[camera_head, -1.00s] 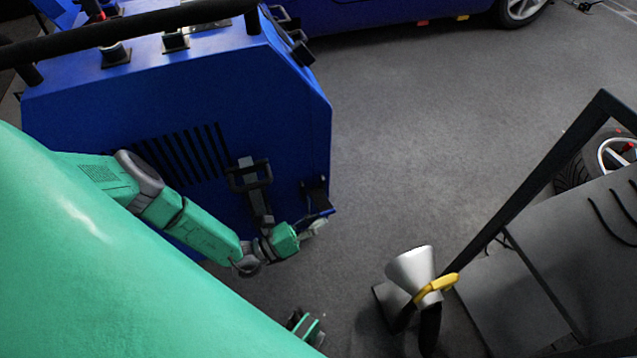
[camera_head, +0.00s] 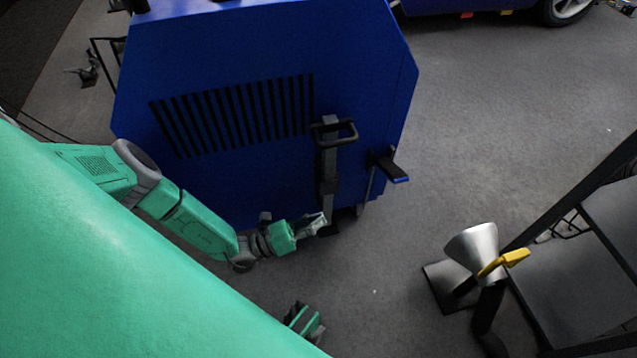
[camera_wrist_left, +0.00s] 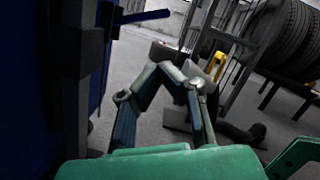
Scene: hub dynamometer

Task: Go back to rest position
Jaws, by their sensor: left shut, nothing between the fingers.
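My left gripper (camera_head: 314,225) is at the end of the green arm, low in front of the blue cabinet's slatted side. In the left wrist view (camera_wrist_left: 168,70) its fingers come together at the tips with nothing between them. In the head view it appears close to the lower end of the cabinet's black latch bar (camera_head: 328,165); whether they touch cannot be told. At the bottom of the head view a small green and dark part of my right arm (camera_head: 304,322) shows. Its fingers cannot be made out.
The blue cabinet (camera_head: 230,65) stands close, with a blue-tipped lever (camera_head: 393,168) on its right. A metal funnel (camera_head: 474,252) with a yellow handle (camera_head: 503,263) stands on a black stand at lower right, beside a dark frame (camera_head: 575,195). Grey floor (camera_head: 480,120) is clear between.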

